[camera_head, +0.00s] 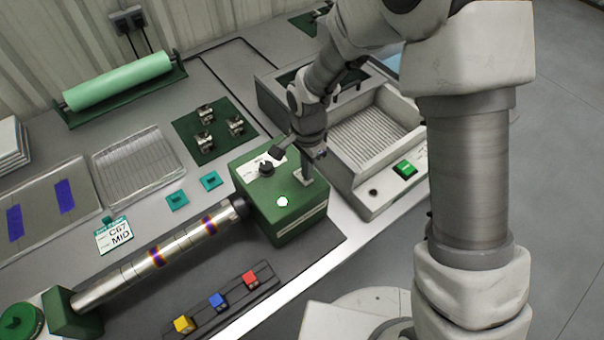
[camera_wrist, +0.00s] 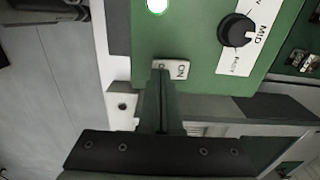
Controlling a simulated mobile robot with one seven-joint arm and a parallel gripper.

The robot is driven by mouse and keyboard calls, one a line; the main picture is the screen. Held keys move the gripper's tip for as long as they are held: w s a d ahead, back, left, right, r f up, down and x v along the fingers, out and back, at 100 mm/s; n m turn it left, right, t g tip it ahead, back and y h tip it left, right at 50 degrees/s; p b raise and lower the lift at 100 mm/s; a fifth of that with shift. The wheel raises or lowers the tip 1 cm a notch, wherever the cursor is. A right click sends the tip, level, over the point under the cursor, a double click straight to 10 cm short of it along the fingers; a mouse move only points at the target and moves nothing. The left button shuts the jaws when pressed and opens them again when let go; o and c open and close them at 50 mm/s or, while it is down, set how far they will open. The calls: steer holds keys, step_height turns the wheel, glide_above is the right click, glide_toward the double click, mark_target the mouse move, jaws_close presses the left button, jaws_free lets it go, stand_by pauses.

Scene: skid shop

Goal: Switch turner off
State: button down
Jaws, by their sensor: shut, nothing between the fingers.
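The turner's green housing (camera_head: 290,215) stands near the bench's front edge, with a steel shaft (camera_head: 135,267) running to the lower left. A round lamp (camera_head: 283,201) on its top glows bright; it also shows in the wrist view (camera_wrist: 157,5). In the wrist view, a white switch (camera_wrist: 181,69) marked ON sits near the housing's edge. A black knob (camera_wrist: 238,30) is beside a label reading MID. My gripper (camera_head: 306,180) is shut and empty, pointing down over the switch. Its fingertips (camera_wrist: 160,74) cover part of the switch; I cannot tell if they touch it.
A grey machine with a ribbed basin (camera_head: 373,133) and a green button (camera_head: 405,170) stands right of the housing. A green mat (camera_head: 190,127) with small metal parts lies behind. Red, blue and yellow blocks sit on a dark rail (camera_head: 235,306) in front.

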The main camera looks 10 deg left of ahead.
steer(key=shift+f+b, duration=0.55)
steer(key=shift+f, duration=0.15)
steer(key=shift+r, duration=0.1)
steer(key=shift+r+p, duration=2.1)
steer(key=shift+r, duration=1.4)
